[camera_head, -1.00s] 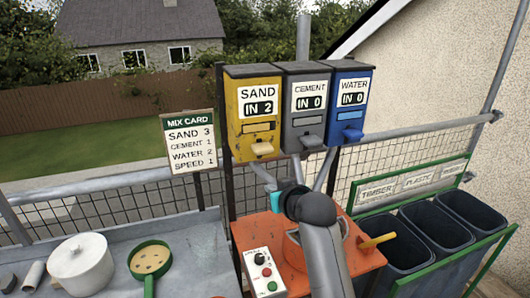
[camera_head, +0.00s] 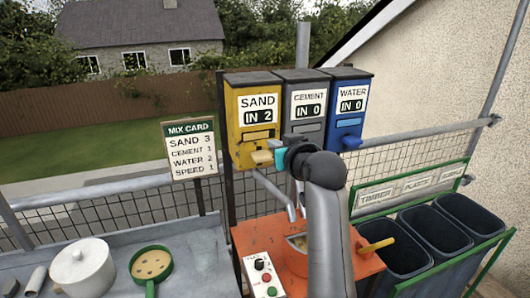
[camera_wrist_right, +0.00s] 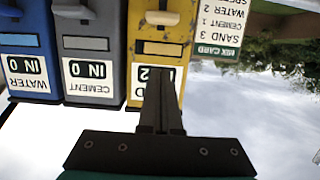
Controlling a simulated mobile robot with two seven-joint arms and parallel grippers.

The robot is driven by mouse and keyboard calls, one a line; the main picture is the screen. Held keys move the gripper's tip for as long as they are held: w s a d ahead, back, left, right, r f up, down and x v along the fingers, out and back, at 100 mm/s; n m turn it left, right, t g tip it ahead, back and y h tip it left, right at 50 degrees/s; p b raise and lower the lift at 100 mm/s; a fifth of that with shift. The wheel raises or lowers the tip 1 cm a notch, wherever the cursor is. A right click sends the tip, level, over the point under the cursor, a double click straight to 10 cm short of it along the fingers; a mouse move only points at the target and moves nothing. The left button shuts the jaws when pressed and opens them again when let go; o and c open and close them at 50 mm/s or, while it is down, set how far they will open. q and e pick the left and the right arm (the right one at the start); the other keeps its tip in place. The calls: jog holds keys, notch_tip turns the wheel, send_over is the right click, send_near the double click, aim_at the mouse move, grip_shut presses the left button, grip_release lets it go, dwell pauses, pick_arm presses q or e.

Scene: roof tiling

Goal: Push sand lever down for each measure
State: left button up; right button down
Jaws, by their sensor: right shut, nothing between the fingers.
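The yellow sand dispenser (camera_head: 234,128) stands at the left of three dispensers and its display reads IN 2. Its pale lever (camera_head: 261,157) juts from the lower front; it also shows upside down in the right wrist view (camera_wrist_right: 162,18). My right gripper (camera_head: 279,155) is raised just right of the sand lever, partly hidden by its own wrist. In the right wrist view its fingers (camera_wrist_right: 160,85) are shut and empty, in front of the sand display. Contact with the lever cannot be seen. The mix card (camera_head: 190,150) reads sand 3, cement 1, water 2, speed 1.
The grey cement dispenser (camera_head: 308,80) and blue water dispenser (camera_head: 349,125) both read IN 0. Below is an orange mixer (camera_head: 250,238) with a control box (camera_head: 263,279). A white pot (camera_head: 82,268) and green sieve (camera_head: 151,264) lie left. Dark bins (camera_head: 437,229) stand right.

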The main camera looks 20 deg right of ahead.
send_over(265, 153)
jog(key=s+a, duration=0.1)
jog(key=s, duration=0.2)
notch_tip(265, 153, down, 2)
jog(key=shift+f, duration=2.05)
